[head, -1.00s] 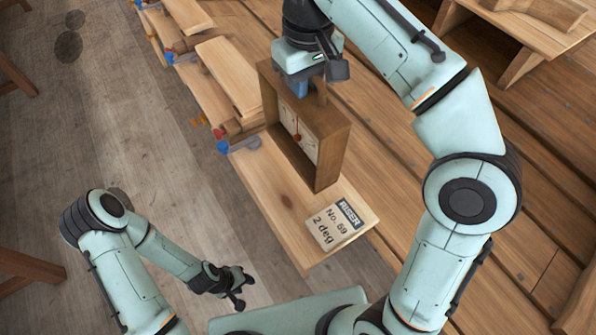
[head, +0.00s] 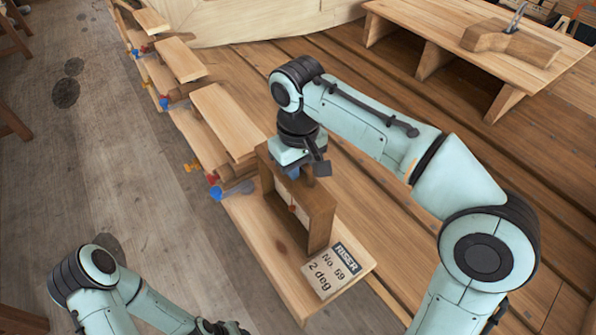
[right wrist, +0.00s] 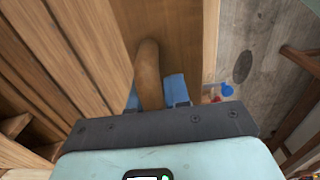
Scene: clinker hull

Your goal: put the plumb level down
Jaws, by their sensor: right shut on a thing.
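The plumb level is a dark wooden box frame (head: 322,220) with a pale face and a small red bob. It stands upright over the riser board (head: 262,240), close to the card marked "RISER No. 59 2 deg". I cannot tell whether its base touches the board. My right gripper (head: 297,172) is shut on the level's top handle. The right wrist view shows the rounded wooden handle (right wrist: 148,75) between the blue finger pads. My left gripper (head: 222,327) is at the bottom edge, away from the level and partly cut off; its fingers are unclear.
More stepped boards with blue and orange clamps (head: 215,190) run toward the back left. Hull planking (head: 400,230) lies to the right. A wooden bench (head: 455,40) holding a plane-like tool (head: 512,42) stands at the back right.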

